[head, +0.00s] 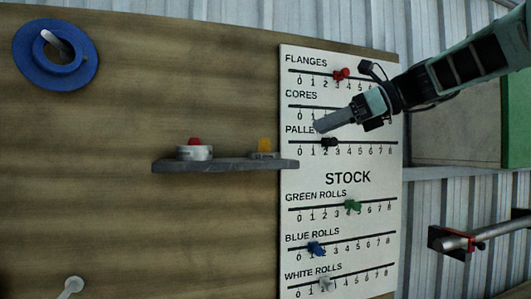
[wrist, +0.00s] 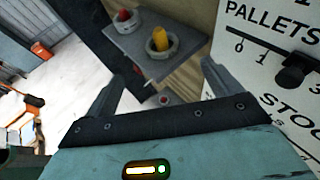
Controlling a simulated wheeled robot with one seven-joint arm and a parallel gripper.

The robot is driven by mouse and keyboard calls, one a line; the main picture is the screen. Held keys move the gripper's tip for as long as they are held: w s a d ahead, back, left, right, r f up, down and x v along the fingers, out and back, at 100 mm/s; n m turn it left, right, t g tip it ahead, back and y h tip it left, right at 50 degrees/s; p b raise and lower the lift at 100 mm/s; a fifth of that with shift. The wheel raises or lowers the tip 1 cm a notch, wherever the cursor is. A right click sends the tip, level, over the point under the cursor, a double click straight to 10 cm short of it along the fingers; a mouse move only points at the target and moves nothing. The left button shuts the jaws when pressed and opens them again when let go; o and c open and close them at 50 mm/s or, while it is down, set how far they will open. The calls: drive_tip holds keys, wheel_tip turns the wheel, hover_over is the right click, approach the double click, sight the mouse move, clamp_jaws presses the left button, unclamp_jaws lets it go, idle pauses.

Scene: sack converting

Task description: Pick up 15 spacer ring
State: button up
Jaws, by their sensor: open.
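Two rings sit on a dark shelf (head: 225,166). A wider pale ring (head: 194,154) has a red piece rising from its middle. A lower grey ring (head: 264,156) surrounds a yellow piece near the shelf's right end. The wrist view shows the red-centred ring (wrist: 122,20) and the yellow-centred ring (wrist: 158,50) beyond my fingers. I cannot read a 15 on either, so I cannot tell which is the spacer ring. My gripper (head: 320,125) is above and right of the shelf in the head view. In the wrist view my gripper (wrist: 160,88) is open, with nothing between its fingers.
A white stock board (head: 345,178) with slider knobs lies close to the shelf's right end. A blue flange (head: 55,78) hangs on a peg at upper left of the wooden panel (head: 120,225). A metal bar (head: 480,238) juts out at right.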

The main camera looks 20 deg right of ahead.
sight(264, 156)
drive_tip(key=shift+f+p+x, duration=0.1)
drive_tip(key=shift+p+x, duration=1)
drive_tip(key=shift+x, duration=2.1)
drive_tip(key=shift+f+p+x, duration=0.15)
drive_tip(key=shift+p+x, duration=0.95)
drive_tip(key=shift+x, duration=2.1)
drive_tip(key=shift+d, duration=0.2)
drive_tip(key=c, duration=1.2)
